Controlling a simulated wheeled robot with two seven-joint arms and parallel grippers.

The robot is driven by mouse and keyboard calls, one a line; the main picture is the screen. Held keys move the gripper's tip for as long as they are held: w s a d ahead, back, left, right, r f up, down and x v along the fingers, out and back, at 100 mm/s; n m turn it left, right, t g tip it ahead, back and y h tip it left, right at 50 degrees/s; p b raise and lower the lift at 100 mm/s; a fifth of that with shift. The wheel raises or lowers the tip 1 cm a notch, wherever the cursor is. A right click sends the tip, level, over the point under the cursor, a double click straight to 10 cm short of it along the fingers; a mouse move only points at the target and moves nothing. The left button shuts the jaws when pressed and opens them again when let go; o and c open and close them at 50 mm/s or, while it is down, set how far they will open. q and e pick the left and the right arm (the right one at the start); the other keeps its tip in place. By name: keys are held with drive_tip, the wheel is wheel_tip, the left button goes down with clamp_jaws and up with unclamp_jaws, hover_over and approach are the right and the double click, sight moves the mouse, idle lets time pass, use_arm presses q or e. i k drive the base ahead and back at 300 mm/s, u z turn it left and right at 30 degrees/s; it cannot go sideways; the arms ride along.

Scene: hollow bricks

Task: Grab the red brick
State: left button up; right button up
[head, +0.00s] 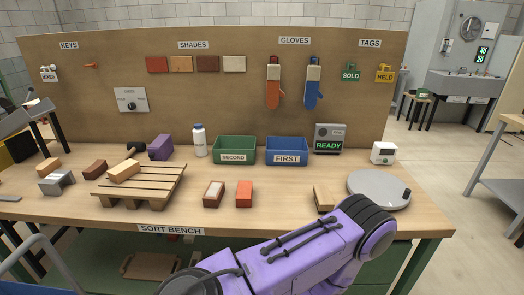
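The red brick (244,194) is a small orange-red block on the front middle of the wooden bench (280,190). Nothing covers it, and no gripper is near it. Just left of it, and apart from it, sits a darker reddish-brown brick (213,194) with a pale top. A purple arm of mine crosses the lower middle and right of the view, in front of the bench edge. Neither my left nor my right gripper shows, so their fingers cannot be seen.
A wooden pallet (150,188) with a tan brick stands left. A green SECOND bin (234,150) and blue FIRST bin (287,151) stand behind. A tan brick (323,198) and a grey round plate (370,188) are right.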

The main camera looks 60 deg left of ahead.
sight(244, 194)
drive_tip(key=i, duration=1.2)
drive_tip(key=u, duration=2.1)
